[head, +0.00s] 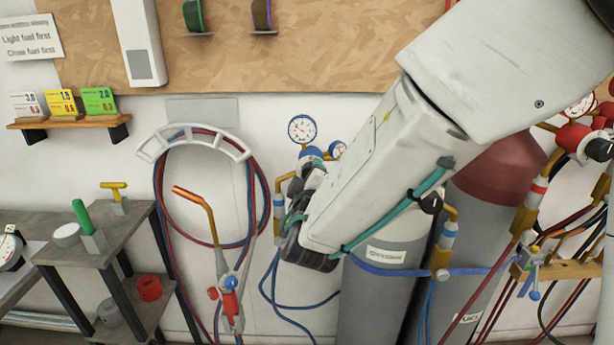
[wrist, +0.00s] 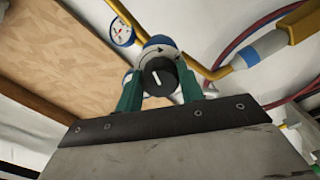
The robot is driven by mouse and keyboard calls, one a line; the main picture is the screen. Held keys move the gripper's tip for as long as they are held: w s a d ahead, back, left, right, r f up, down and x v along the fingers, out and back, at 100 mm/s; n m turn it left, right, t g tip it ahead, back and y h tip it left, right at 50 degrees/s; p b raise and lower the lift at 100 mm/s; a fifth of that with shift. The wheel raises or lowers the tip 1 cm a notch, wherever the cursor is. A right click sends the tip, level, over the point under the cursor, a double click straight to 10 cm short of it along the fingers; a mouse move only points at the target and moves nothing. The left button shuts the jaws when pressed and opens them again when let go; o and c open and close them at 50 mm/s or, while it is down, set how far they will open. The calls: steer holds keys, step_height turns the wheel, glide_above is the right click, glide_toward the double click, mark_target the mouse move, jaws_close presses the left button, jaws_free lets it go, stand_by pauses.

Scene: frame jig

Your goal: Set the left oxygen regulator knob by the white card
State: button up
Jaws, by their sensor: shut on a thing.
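The left oxygen regulator (head: 311,155) has a blue body and two round gauges (head: 302,129) and sits above the oxygen cylinder (head: 385,290). Its black knob (wrist: 158,77) with a white pointer line shows in the wrist view. The line tilts slightly to the upper left. My gripper (wrist: 161,88) has its green fingers on either side of the knob and is shut on it. In the head view my arm hides the knob and most of the fingers. The white card (head: 25,103) stands leftmost on a small shelf; its figures are too small to read surely.
A yellow card (head: 61,102) and a green card (head: 99,100) stand beside the white one. A torch (head: 228,290) and looped hoses (head: 166,215) hang left of the cylinder. A second, red-topped cylinder (head: 500,180) stands at the right, with more hoses beyond.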

steer(key=m, duration=1)
steer(key=shift+f, duration=0.2)
steer(key=shift+m, duration=0.3)
steer(key=o, duration=1)
steer(key=shift+s, duration=0.1)
steer(key=shift+r, duration=0.1)
steer(key=s, duration=0.7)
steer(key=shift+s+a, duration=0.15)
steer(key=shift+s, duration=0.2)
